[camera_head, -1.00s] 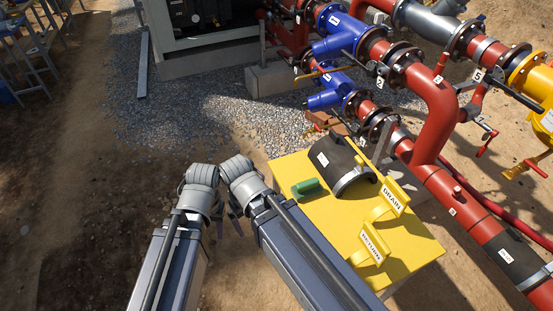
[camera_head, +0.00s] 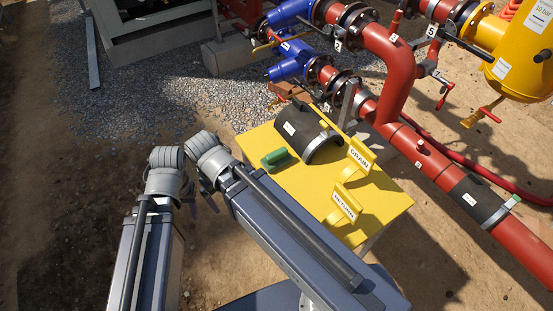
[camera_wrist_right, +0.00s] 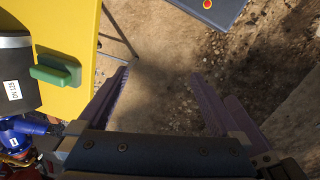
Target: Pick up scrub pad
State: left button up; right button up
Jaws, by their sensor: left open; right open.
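The scrub pad, a small green block with a raised grip (camera_head: 276,158), lies on the left part of the yellow table (camera_head: 385,205). It also shows at the left of the right wrist view (camera_wrist_right: 57,72), near the table edge. My left gripper (camera_head: 188,206) hangs over the ground left of the table, open, its fingers small in the head view. My right gripper (camera_wrist_right: 175,105) is open and empty over bare ground; the pad lies outside its fingers, to the left. In the head view the right gripper (camera_head: 210,194) is partly hidden by its arm.
On the table, a black pipe cover (camera_head: 305,134) stands beside the pad, and yellow DRAIN (camera_head: 359,154) and RETURN (camera_head: 343,203) tags stand to the right. Red and blue pipes (camera_head: 395,60) run behind. Open dirt lies to the left.

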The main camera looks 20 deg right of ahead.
jog(key=w+d+f+n+b, duration=0.3)
jog(key=w+d+n, duration=0.4)
jog(key=w+d, duration=0.3)
jog(key=n+y+b, duration=0.1)
jog(key=n+b, duration=0.1)
jog(key=n, duration=0.6)
send_over(276, 152)
jog(key=shift+s+d+f, duration=0.1)
jog(key=shift+d+f, duration=0.05)
jog(key=shift+f, duration=0.75)
jog(key=shift+d, duration=0.4)
notch_tip(276, 152, down, 3)
jog(key=shift+r+b, duration=0.1)
jog(key=shift+b, duration=1.05)
jog(key=f+b, duration=0.2)
jog(key=a+f+b, duration=0.1)
jog(key=f+b, duration=0.2)
jog(key=shift+f, duration=0.1)
jog(key=c, duration=1.4)
